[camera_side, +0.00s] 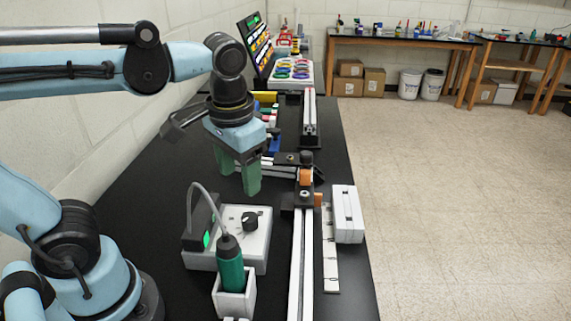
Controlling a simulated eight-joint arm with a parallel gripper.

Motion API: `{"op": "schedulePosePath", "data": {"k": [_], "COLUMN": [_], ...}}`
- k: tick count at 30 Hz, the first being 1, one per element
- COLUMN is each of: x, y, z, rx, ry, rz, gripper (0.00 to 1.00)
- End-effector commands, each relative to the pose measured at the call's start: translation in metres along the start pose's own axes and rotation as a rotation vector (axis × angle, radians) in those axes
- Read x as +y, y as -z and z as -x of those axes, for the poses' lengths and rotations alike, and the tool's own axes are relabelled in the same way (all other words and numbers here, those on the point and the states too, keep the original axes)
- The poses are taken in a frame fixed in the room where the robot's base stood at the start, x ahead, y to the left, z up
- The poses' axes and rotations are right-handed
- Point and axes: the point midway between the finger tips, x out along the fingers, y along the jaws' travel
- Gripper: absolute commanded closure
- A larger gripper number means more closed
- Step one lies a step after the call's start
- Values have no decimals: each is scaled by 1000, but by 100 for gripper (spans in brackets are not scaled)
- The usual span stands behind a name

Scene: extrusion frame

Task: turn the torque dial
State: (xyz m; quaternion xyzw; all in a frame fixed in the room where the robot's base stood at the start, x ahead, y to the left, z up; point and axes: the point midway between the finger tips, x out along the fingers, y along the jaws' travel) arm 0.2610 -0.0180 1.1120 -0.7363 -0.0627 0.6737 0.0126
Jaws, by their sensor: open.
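The torque dial (250,219) is a black knob on the upper face of a white control box (258,242). The box stands on the black bench, with a dark unit with a lit green display at its left. My gripper (239,182), with green fingers pointing down, is above and beyond the dial in the side view. Its fingers are apart with nothing visible between them. It does not touch the dial. A green cylindrical tool (230,265) with a grey cable stands in a white holder (236,303) in front of the box and hides part of it.
A long metal extrusion rail (301,265) runs along the bench, right of the control box, with a black and orange clamp (305,178) on it. A white box (347,214) sits at the right bench edge. Colored parts (268,110) lie behind my gripper. The wall is left.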

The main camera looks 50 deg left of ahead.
Motion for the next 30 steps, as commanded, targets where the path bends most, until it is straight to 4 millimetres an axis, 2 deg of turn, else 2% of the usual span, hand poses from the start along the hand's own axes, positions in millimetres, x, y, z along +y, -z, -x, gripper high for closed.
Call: {"op": "schedulePosePath", "data": {"k": [6,14,30], "x": [-10,-12,-5], "y": [14,17,11], "z": [-2,-8,-73], "rx": [-65,-75,-75], "ry": [-87,-120,-117], "rz": [-243,-333,-332], "gripper": [39,39,39]}}
